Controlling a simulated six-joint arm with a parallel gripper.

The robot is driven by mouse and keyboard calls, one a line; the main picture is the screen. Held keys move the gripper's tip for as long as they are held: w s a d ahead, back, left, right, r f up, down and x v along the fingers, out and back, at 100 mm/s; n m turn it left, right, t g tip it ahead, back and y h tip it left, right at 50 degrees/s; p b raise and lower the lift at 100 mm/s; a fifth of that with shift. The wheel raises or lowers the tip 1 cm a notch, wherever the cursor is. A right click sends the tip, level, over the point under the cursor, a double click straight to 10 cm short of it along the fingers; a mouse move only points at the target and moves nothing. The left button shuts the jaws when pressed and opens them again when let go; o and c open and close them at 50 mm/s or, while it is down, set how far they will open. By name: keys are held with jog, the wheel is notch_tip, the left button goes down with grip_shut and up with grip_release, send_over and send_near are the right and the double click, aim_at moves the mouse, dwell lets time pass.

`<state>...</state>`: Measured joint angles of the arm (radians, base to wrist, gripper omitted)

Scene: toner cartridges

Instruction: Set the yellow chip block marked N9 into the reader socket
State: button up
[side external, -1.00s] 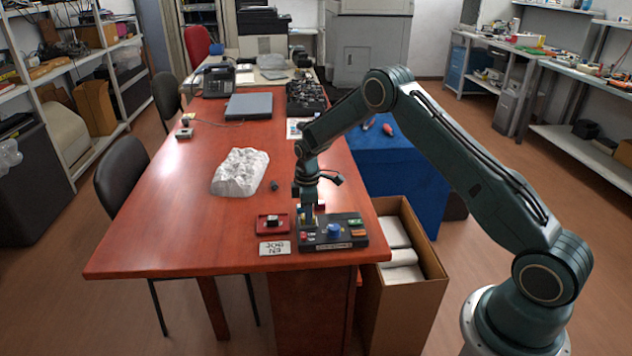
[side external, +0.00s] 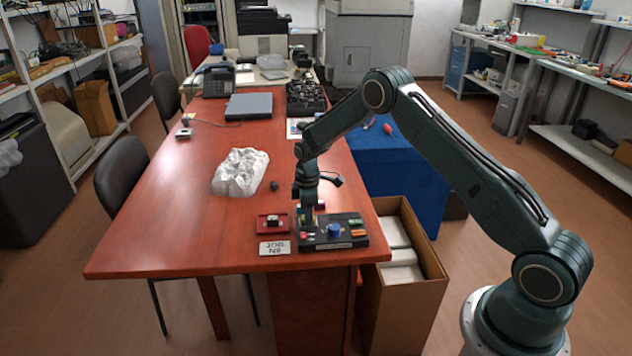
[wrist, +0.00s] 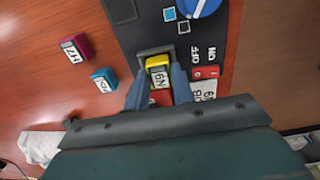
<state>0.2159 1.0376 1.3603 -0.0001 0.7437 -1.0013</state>
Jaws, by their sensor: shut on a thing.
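The yellow chip block marked N9 (wrist: 159,73) is between the two fingers of my gripper (wrist: 159,90), which is shut on it. In the wrist view the block is at the grey-framed reader socket (wrist: 143,53) on the dark reader (wrist: 150,20). The frame shows along its far edge and far left corner. How deep the block sits, I cannot tell. In the side view my gripper (side external: 307,214) is low over the left end of the reader (side external: 350,240), and the socket and block are mostly hidden there.
A magenta block (wrist: 75,47) and a cyan block (wrist: 104,79) lie on the table near the reader. A red tray (side external: 262,229) and a JOB N9 card (side external: 274,248) are left of it. The reader has a blue knob (side external: 334,229) and red switch (wrist: 206,72). A crumpled white object (side external: 240,172) lies behind.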

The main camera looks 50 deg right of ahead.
jog(key=o, duration=1)
jog(key=shift+o, duration=0.2)
jog(key=shift+r, duration=0.15)
jog(key=shift+r, duration=2.2)
jog(key=shift+r, duration=0.1)
